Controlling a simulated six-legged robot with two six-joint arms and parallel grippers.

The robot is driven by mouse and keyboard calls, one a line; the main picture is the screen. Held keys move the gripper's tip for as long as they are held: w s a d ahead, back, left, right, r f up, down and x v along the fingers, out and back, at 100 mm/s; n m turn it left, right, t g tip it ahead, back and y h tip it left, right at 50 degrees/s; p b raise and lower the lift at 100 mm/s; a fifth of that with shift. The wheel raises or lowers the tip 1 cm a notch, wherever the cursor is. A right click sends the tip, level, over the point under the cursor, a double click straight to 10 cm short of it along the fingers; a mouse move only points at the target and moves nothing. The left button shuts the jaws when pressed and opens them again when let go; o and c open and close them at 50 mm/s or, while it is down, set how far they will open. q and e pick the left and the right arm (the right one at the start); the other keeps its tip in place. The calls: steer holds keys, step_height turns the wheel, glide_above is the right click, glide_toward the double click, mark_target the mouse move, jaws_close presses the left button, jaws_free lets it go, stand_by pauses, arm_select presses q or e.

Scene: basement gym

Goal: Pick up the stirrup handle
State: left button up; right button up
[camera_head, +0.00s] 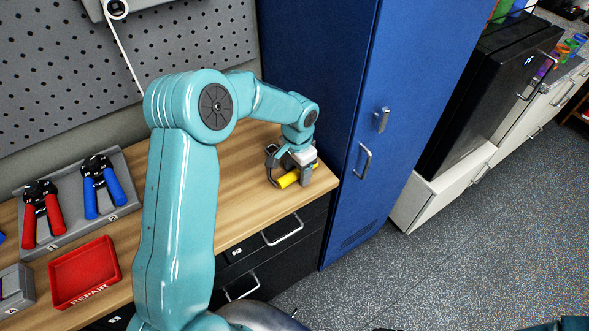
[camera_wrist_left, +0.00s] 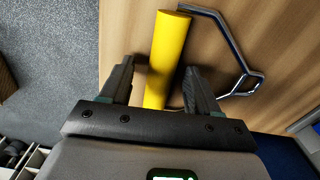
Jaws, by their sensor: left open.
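The stirrup handle has a yellow grip (camera_head: 288,180) and lies on the wooden bench top near its right end. In the left wrist view the yellow grip (camera_wrist_left: 166,58) runs between the fingers, and its bent metal bar (camera_wrist_left: 236,50) extends to the right on the wood. My left gripper (camera_head: 291,181) is over the handle, pointing down. In the left wrist view my left gripper (camera_wrist_left: 160,85) is open, one finger on each side of the yellow grip, with a gap visible at the left finger. My right gripper is not in view.
The wooden bench (camera_head: 255,150) stands beside a tall blue locker (camera_head: 345,120). Red-handled pliers (camera_head: 42,215) and blue-handled pliers (camera_head: 102,188) lie in a grey tray at the left, near a red tray (camera_head: 84,258). A pegboard (camera_head: 60,80) rises behind. Black drawers (camera_head: 280,250) are below.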

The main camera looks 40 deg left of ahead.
arm_select(q)
steer(key=shift+w+f, duration=0.15)
steer(key=shift+f, duration=0.05)
steer(key=shift+f+b, duration=0.1)
steer(key=shift+b, duration=0.25)
jaws_close()
